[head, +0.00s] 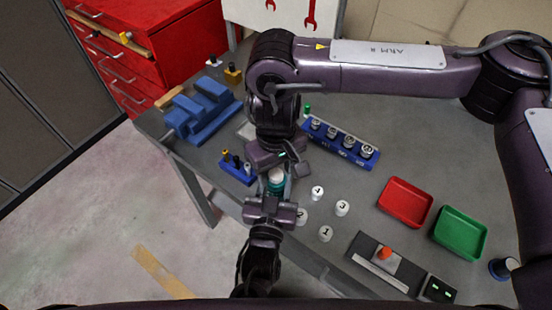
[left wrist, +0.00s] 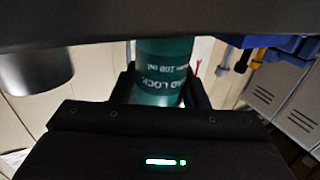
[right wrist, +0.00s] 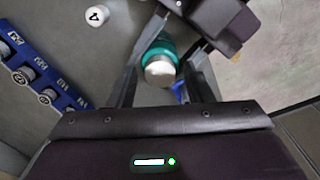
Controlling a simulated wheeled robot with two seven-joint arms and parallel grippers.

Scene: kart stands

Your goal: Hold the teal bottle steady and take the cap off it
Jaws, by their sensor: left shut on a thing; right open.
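The teal bottle (head: 276,187) is upright near the table's front edge in the head view, with a pale cap (head: 275,175) on top. My left gripper (head: 273,199) is shut around the bottle body; the left wrist view shows the lettered bottle (left wrist: 164,72) between its fingers. My right gripper (head: 279,164) is just above the bottle, pointing down and open. In the right wrist view the cap (right wrist: 159,73) and the teal shoulder (right wrist: 162,48) show between its spread fingers, with a gap beside the cap. The bottle's base is hidden in the head view.
White numbered caps (head: 342,208) lie right of the bottle. A blue rack (head: 340,143) stands behind them, a small blue holder (head: 237,171) to the left. A red tray (head: 405,202) and green tray (head: 460,233) sit at right, near a device with an orange knob (head: 385,252).

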